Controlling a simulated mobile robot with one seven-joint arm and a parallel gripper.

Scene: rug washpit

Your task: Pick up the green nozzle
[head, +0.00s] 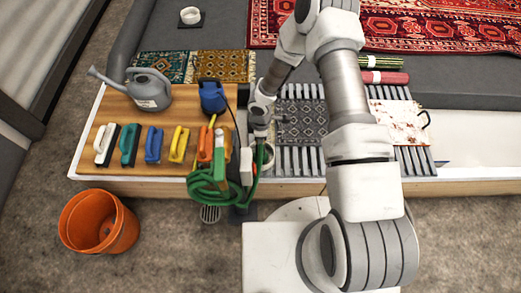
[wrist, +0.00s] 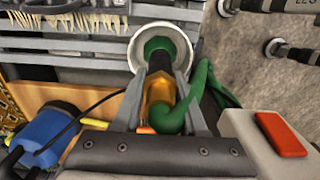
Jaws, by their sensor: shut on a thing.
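The green nozzle (wrist: 158,46) shows in the wrist view between my two fingers, with a black collar and an amber part nearer the camera. Its green end lies within the outline of a round white cup (wrist: 137,62); I cannot tell whether it touches the cup. My gripper (wrist: 158,75) is shut on the nozzle. The green hose (wrist: 202,85) curls beside the right finger. In the head view my gripper (head: 261,128) points down at the board's right edge, above the white cup (head: 268,157), and mostly hides the nozzle. The green hose (head: 207,190) hangs coiled over the front edge.
Several colored brushes (head: 153,145), a grey watering can (head: 149,90) and a blue device (head: 212,97) with a black cord stand on the wooden board (head: 105,110). A slatted rack (head: 300,155) holds a patterned rug. An orange bucket (head: 97,222) stands on the floor.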

